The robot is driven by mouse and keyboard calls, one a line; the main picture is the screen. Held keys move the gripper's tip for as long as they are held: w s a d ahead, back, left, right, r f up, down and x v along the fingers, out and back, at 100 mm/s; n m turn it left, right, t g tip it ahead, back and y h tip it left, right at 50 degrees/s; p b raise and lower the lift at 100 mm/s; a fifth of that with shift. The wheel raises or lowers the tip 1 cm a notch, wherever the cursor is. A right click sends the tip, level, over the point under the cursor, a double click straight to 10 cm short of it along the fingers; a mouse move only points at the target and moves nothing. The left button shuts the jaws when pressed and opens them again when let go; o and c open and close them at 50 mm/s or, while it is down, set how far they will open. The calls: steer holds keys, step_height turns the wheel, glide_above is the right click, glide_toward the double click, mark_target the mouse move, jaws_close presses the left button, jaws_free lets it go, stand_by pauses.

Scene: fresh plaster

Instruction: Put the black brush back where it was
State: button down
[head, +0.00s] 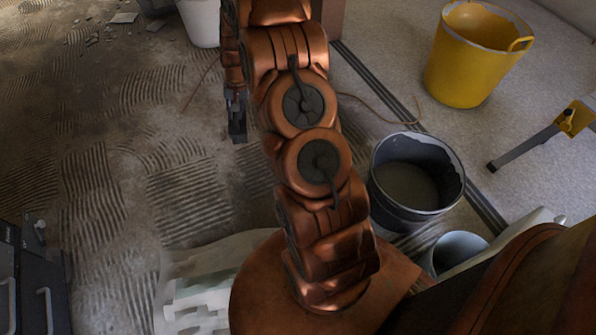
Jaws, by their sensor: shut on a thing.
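My gripper (235,103) hangs left of my copper arm in the head view, above the ridged floor, pointing down. It is small and dark here. It is shut on a dark, narrow thing (238,131) at its lower end, which looks like the black brush. The fingers and this thing are hard to tell apart, and its exact shape is unclear. How high it is above the floor cannot be told. No other black brush shows.
A dark bucket (451,198) and a smaller grey container (433,262) stand right of my arm. A yellow tub (461,72) stands at the upper right, a white bucket (203,22) at the top. Dark drawers (38,285) are at lower left. The ridged floor (120,150) is mostly clear.

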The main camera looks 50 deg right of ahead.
steer(key=s+d+f+m+b, duration=0.25)
steer(key=s+d+f, duration=0.25)
steer(key=f, duration=0.3)
steer(key=s+d+f+m+b, duration=0.1)
steer(key=s+d+f+m, duration=0.3)
steer(key=f, duration=0.5)
steer(key=s+d+f+m+h+b, duration=0.1)
steer(key=s+d+f+m, duration=0.1)
steer(key=s+f, duration=0.5)
steer(key=s+d+f+m+h+b, duration=0.1)
steer(key=s+d+f+b, duration=0.15)
steer(key=s+f, duration=0.45)
steer(key=shift+t, duration=0.4)
steer(key=shift+w+d+f+b, duration=0.5)
steer(key=shift+w+d+b, duration=0.3)
steer(key=shift+w, duration=1.4)
steer(key=shift+w+d+f+b, duration=0.5)
steer(key=shift+w+d+b, duration=0.3)
steer(key=shift+w, duration=1.45)
steer(key=shift+w+d+f+b, duration=0.5)
steer(key=shift+w+d+b, duration=0.3)
steer(key=shift+w, duration=1.4)
steer(key=shift+a+r, duration=0.1)
